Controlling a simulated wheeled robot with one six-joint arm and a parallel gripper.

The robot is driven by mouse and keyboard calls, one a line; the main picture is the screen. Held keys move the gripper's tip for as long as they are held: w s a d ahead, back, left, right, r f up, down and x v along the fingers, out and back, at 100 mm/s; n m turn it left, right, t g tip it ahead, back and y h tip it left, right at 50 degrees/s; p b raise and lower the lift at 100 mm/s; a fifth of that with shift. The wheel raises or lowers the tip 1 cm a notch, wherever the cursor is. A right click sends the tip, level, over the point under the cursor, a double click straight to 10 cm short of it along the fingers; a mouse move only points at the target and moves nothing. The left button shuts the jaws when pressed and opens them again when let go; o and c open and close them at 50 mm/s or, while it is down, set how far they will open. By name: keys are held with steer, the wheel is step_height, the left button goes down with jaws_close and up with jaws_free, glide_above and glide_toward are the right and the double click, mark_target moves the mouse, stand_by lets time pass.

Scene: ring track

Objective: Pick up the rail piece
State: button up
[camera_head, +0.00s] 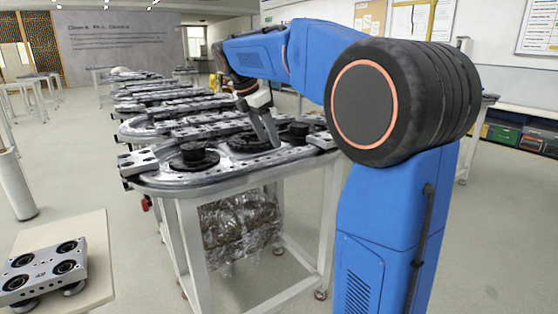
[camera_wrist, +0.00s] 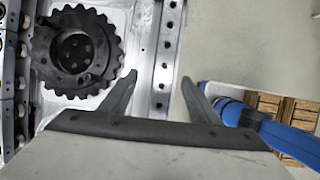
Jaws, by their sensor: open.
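My gripper (camera_head: 264,128) is open and reaches down over the near end of the ring track table in the head view. In the wrist view, the fingers of my gripper (camera_wrist: 159,77) are spread and hold nothing. A straight grey metal strip with a row of bolt holes (camera_wrist: 165,50) runs between the fingers in the picture; it looks like the rail piece, but I cannot tell whether it is a separate part. I cannot tell the fingers' height above it. A black toothed sprocket (camera_wrist: 110,50) lies left of the fingers.
The ring track (camera_head: 165,181) stretches away on its frame, with a metal block (camera_head: 137,160) at its left corner and a black hub (camera_head: 194,155). A four-wheeled carriage (camera_head: 43,270) sits on a beige table (camera_head: 98,262) at lower left. Floor is open between them.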

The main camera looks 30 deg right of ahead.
mark_target(279, 155)
steer(key=x, duration=0.4)
steer(key=s+x, duration=0.1)
steer(key=shift+d+f, duration=0.25)
steer(key=shift+d, duration=0.25)
steer(key=shift+w+d+f, duration=0.1)
steer(key=shift+d+f, duration=0.05)
steer(key=shift+f, duration=0.3)
steer(key=shift+r, duration=0.1)
jaws_close()
